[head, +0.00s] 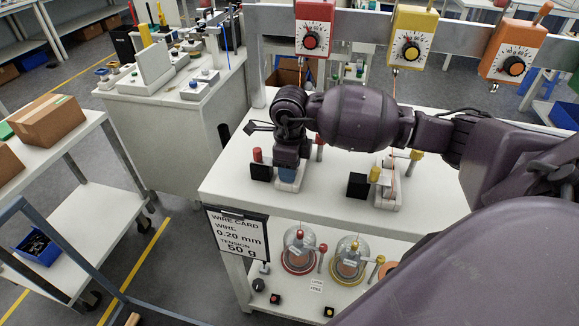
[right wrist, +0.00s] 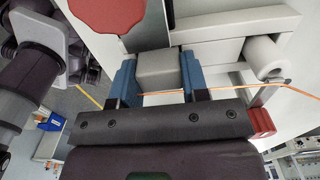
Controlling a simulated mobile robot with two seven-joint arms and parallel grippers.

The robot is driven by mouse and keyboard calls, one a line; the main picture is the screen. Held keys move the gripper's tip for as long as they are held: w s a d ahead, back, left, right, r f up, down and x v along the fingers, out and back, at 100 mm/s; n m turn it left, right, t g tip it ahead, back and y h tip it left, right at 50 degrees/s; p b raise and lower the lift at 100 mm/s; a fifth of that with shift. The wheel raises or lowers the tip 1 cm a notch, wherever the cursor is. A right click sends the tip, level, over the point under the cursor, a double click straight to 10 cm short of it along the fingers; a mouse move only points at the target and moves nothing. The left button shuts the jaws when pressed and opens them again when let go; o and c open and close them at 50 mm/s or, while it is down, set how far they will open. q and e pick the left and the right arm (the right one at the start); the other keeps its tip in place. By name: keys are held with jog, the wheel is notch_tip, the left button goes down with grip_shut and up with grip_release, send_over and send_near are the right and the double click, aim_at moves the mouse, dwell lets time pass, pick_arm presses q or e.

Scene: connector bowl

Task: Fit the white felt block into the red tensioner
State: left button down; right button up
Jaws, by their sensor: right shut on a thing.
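My right gripper (head: 288,176) points down at the left device on the white table, which has a red knob (head: 258,155) and a black block (head: 261,172); I take this to be the red tensioner. My gripper and wrist hide much of it. In the right wrist view the blue fingers are shut on a pale grey-white block (right wrist: 158,68), likely the felt block. An orange wire (right wrist: 225,92) runs across in front of it. A white cylinder (right wrist: 264,56) and a red disc (right wrist: 106,12) show close by. I cannot tell whether the block is seated.
A similar device with a yellow knob (head: 375,173) stands to the right. Red (head: 314,14), yellow (head: 411,25) and orange (head: 511,48) dial boxes hang on the rail above. A wire card (head: 238,237) hangs at the table's front. Glass domes stand on the lower shelf (head: 320,291).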

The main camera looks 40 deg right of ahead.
jog(key=shift+f, duration=0.15)
jog(key=o, duration=1)
jog(key=shift+c, duration=0.2)
jog(key=shift+r, duration=0.3)
notch_tip(320, 180, up, 12)
jog(key=shift+f, duration=0.15)
